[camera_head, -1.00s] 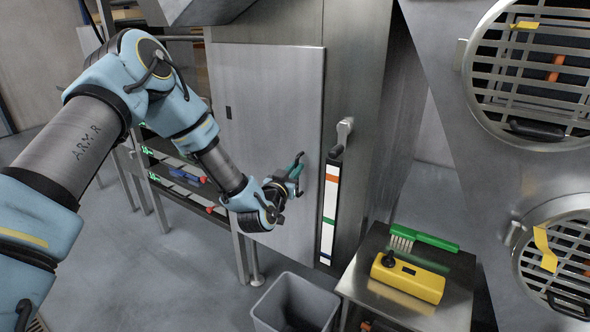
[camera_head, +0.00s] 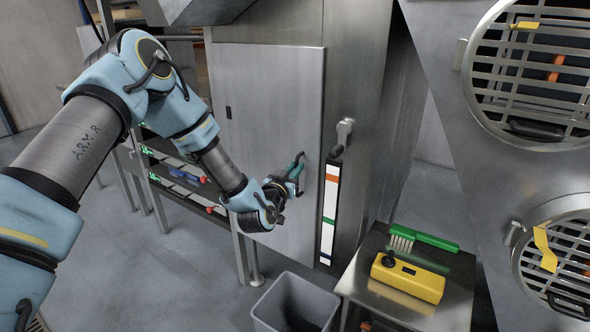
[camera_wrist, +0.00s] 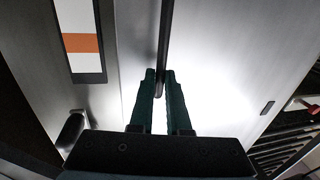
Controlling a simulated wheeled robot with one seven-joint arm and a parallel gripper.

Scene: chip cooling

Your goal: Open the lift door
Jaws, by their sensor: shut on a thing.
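The lift door (camera_head: 265,100) is a flat grey metal panel in the tall steel cabinet, and it looks flush with its frame. In the wrist view the door (camera_wrist: 225,60) fills the middle and right. A dark upright bar handle (camera_wrist: 163,45) stands out from it. My gripper (camera_head: 298,167) is at the handle near the door's right edge. In the wrist view its two dark green fingers (camera_wrist: 162,80) are closed on the handle, one on each side. In the head view my fingers and wrist hide most of the handle.
A striped strip (camera_head: 329,210) and a lever (camera_head: 343,133) are on the frame right of the door. A grey bin (camera_head: 295,300) stands below it. A steel table (camera_head: 375,245) holds a yellow device (camera_head: 408,278) and a green brush (camera_head: 425,240). Shelves (camera_head: 185,175) stand to the left.

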